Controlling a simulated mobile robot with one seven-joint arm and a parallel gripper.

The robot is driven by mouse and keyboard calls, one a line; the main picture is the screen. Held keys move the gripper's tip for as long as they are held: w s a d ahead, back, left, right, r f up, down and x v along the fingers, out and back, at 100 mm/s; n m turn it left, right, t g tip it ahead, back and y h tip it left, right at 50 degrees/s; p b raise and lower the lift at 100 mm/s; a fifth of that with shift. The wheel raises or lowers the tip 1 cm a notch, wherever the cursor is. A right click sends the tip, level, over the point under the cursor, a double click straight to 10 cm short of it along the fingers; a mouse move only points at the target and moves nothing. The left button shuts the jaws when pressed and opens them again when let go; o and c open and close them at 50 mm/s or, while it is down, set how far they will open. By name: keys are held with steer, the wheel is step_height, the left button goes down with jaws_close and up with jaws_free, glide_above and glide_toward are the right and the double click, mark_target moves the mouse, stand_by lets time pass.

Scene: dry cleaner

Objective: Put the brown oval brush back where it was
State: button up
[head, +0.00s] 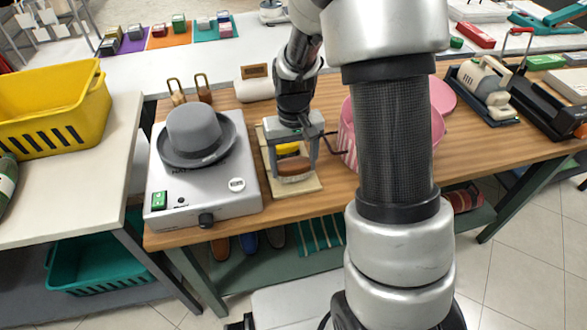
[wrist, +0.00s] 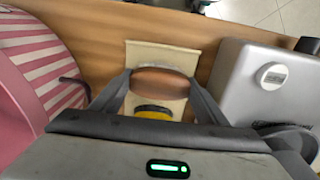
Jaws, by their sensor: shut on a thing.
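The brown oval brush (head: 294,169) is between the fingers of my gripper (head: 294,163), over a cream board (head: 311,186) on the wooden counter. In the wrist view, the brush (wrist: 160,81) spans the space between the two fingertips (wrist: 159,88), and my gripper is shut on it. A yellow thing (wrist: 153,111) shows between the fingers, nearer the palm; I cannot tell if it is part of the brush. The cream board (wrist: 160,53) lies under the brush. Whether the brush touches the board cannot be told.
A grey machine (head: 225,185) with a grey hat (head: 196,138) stands close on the left. A pink striped container (head: 348,135) stands close on the right, partly behind my arm. Two wooden-handled things (head: 203,92) and a cream block (head: 253,88) are behind.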

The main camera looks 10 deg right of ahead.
steer(key=shift+f, duration=0.8)
steer(key=shift+f, duration=0.15)
steer(key=o, duration=0.9)
